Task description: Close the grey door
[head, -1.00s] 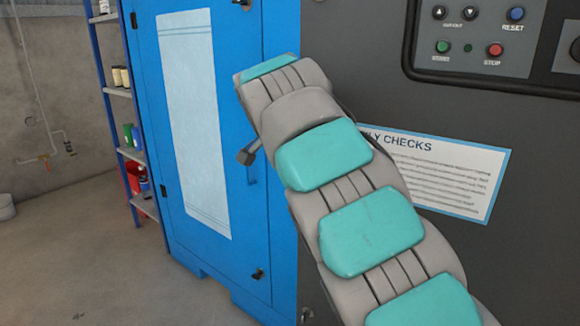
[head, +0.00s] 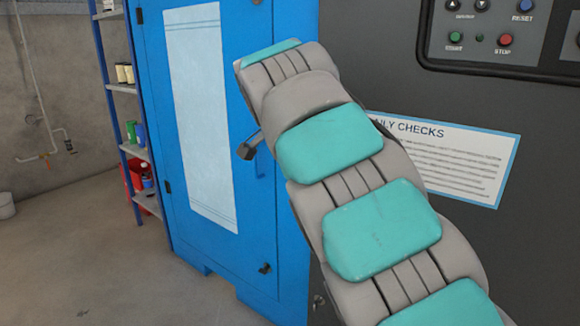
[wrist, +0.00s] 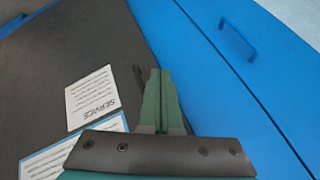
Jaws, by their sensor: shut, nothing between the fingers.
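A dark grey panel (head: 455,95) fills the right of the head view, with a "DAILY CHECKS" notice (head: 465,165) on it. A dark grey panel (wrist: 90,35) with a "SERVICE" label (wrist: 92,97) also shows in the wrist view, beside a blue surface. I cannot tell which part is the grey door or how far open it stands. My gripper (wrist: 157,85) is shut and empty in the wrist view, in front of the line where grey meets blue. A thin dark piece stands just left of the fingertips. My arm hides part of the panel in the head view.
A blue cabinet (head: 260,215) with a pale sheet (head: 200,120) stands left of the grey panel. A blue handle (wrist: 238,40) shows on the blue surface in the wrist view. A shelf rack (head: 122,88) stands farther left. The floor (head: 90,260) at lower left is clear.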

